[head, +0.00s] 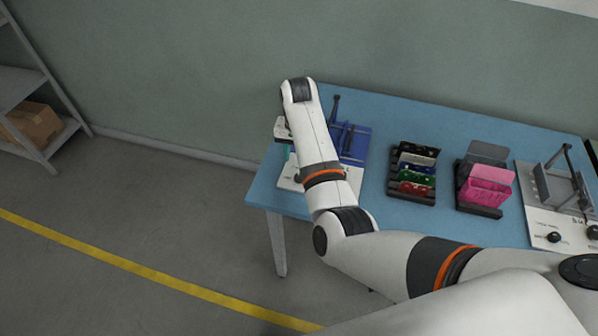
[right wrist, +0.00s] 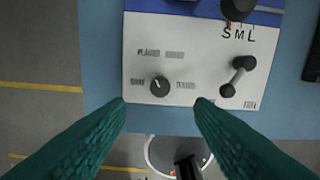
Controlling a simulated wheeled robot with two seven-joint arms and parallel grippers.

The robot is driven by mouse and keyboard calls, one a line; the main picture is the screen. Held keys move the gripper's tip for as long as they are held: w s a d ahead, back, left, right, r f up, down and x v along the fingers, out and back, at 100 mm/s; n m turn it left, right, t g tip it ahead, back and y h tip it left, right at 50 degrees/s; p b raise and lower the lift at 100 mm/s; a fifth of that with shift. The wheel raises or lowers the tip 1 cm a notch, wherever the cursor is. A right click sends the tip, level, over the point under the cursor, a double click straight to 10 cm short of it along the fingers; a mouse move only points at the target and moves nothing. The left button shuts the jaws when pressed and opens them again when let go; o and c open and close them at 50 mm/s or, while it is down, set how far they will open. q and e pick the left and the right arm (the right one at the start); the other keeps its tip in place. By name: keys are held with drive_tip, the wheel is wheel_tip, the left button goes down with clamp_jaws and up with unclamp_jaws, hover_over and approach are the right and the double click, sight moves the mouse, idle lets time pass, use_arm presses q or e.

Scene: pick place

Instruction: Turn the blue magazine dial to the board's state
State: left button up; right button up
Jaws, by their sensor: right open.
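The blue magazine fixture (head: 350,142) stands at the table's left end, partly hidden by my right arm. Its white front panel (right wrist: 205,60) fills the middle of the right wrist view. A small black dial (right wrist: 160,86) with a white pointer sits on it, pointing up and slightly left. Several labels surround the dial; most are too blurred to read. A larger black knob (right wrist: 238,8) sits by the letters S M L. My right gripper (right wrist: 160,102) has teal fingers, open and empty, apart on either side below the dial. My left gripper is not in view.
A black two-ended handle (right wrist: 237,76) is right of the dial. A rack of several coloured boards (head: 413,172), a rack with pink pieces (head: 486,186) and a grey fixture (head: 562,190) stand to the right on the blue table (head: 380,235). A white round container (right wrist: 150,155) is below the table edge.

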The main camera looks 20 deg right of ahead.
sight(299, 176)
wheel_tip(299, 176, down, 8)
drive_tip(key=shift+f, duration=0.15)
idle(0.3)
drive_tip(key=c, duration=1)
